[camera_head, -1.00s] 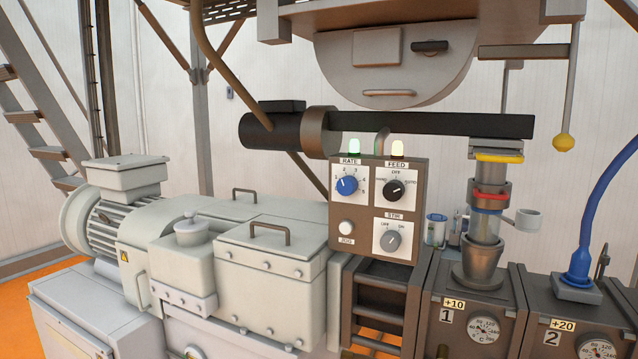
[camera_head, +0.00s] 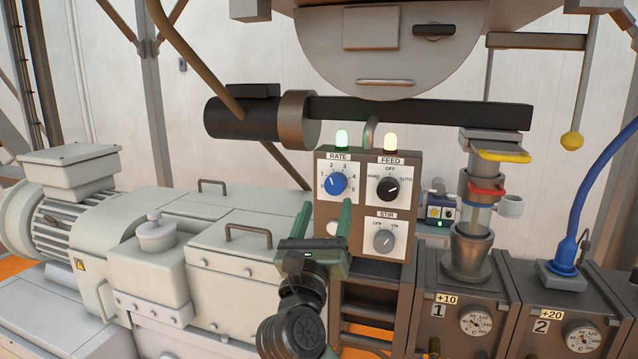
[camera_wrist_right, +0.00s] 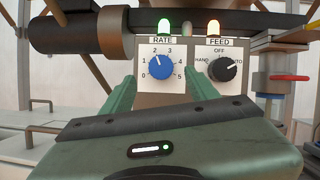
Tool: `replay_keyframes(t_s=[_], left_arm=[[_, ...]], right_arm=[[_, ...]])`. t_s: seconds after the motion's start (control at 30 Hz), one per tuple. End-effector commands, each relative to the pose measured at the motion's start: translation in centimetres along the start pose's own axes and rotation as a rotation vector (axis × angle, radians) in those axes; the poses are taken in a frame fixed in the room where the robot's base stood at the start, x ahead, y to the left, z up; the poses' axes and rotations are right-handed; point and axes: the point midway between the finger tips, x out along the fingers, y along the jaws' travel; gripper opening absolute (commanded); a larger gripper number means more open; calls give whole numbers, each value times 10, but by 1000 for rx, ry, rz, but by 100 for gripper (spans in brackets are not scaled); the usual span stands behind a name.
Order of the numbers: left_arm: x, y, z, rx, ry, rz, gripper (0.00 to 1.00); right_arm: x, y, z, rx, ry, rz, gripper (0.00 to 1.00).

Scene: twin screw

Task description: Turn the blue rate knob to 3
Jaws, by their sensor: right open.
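The blue rate knob (camera_head: 335,183) sits at the upper left of the control panel (camera_head: 402,158), under the RATE label. In the right wrist view the blue rate knob (camera_wrist_right: 160,68) has its white mark pointing up and slightly left, near the 2. My right gripper (camera_head: 325,207) is open and empty, in front of and below the knob. In the wrist view its two green fingers (camera_wrist_right: 160,82) stand to the left and right of the knob, apart from it. The distance to the panel is hard to judge. My left gripper is not in view.
Right of the blue knob is the black FEED knob (camera_head: 388,189), turned towards AUTO. Below that is the grey STIR knob (camera_head: 383,240). A green lamp (camera_head: 341,140) and an amber lamp (camera_head: 390,143) top the panel. A grey machine housing (camera_head: 240,265) lies to the left.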

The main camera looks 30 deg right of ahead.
Motion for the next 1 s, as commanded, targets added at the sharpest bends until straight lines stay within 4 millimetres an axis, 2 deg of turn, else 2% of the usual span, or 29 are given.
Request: replay_keyframes(t_s=[0.2, 0.4, 0.77, 0.87, 0.9, 1.0], left_arm=[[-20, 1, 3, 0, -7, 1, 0], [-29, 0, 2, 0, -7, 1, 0], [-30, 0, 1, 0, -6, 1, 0], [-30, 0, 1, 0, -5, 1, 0], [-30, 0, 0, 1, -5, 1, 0], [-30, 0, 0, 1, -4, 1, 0]], right_arm=[[38, -1, 3, -9, -1, -3, 59], [62, 0, 2, -9, -1, -2, 59], [68, 0, -1, -7, 0, -1, 59], [68, 0, -1, -7, -1, -1, 34], [68, 0, -1, -7, -1, -1, 23], [68, 0, -1, -7, -1, -1, 0]])
